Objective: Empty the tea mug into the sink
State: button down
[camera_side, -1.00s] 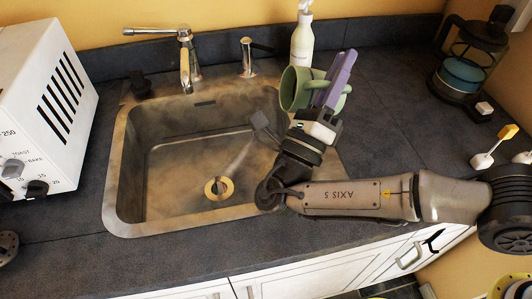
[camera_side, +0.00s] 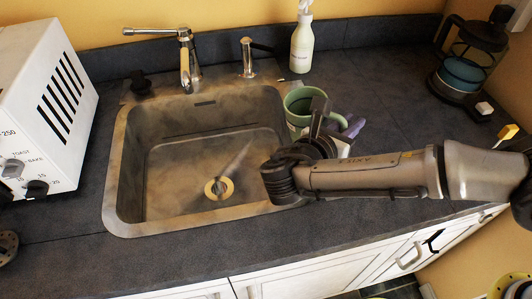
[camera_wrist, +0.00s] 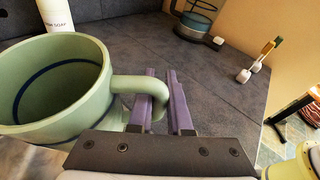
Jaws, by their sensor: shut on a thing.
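The green mug (camera_side: 297,100) is upright at the sink's right rim, its mouth facing up. I cannot tell whether it touches the counter. In the wrist view the mug (camera_wrist: 75,95) fills the left side; a dark blue line curves around its inner wall, and its bottom is not clearly seen. My gripper (camera_wrist: 164,88) has its purple fingers shut on the mug's handle. In the side view my gripper (camera_side: 345,125) is partly hidden by my wrist. The metal sink (camera_side: 112,190) is left of the mug, with a brass-coloured drain and no clear pool of liquid.
The faucet (camera_side: 185,62) and a small dispenser (camera_side: 247,58) stand behind the sink. A white soap bottle (camera_side: 302,45) stands behind the mug. A coffee press (camera_side: 468,60) is at the back right. A white toaster oven (camera_side: 45,110) is at the left. Counter between mug and press is clear.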

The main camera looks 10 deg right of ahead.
jog(key=shift+d+f+m+y, duration=0.5)
jog(key=shift+d+f+y, duration=0.2)
jog(key=shift+d+f, duration=0.15)
jog(key=d+r, duration=0.5)
jog(key=d, duration=0.1)
jog(key=shift+s, duration=0.15)
dwell(0.7)
